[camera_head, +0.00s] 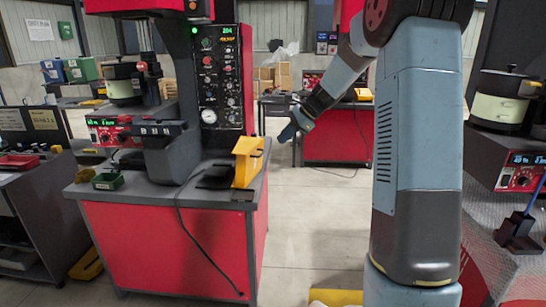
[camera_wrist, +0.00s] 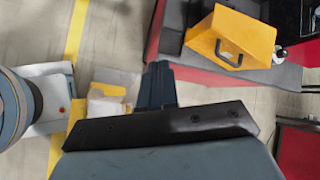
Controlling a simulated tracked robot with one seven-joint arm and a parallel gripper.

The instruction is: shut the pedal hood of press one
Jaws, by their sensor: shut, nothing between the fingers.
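The yellow pedal hood (camera_head: 246,163) stands raised at the right front edge of the press table, with a flat black piece (camera_head: 214,177) to its left. In the wrist view the hood (camera_wrist: 232,38) shows a broad yellow face with a black handle (camera_wrist: 229,54). I cannot tell its hinge line. My gripper (camera_head: 299,119) hangs in the air to the right of the hood and higher in the picture, apart from it. In the wrist view my gripper's dark fingers (camera_wrist: 158,85) are together and empty, below and left of the hood.
Another red bench (camera_head: 335,150) stands behind. Open floor (camera_head: 310,230) lies right of the table.

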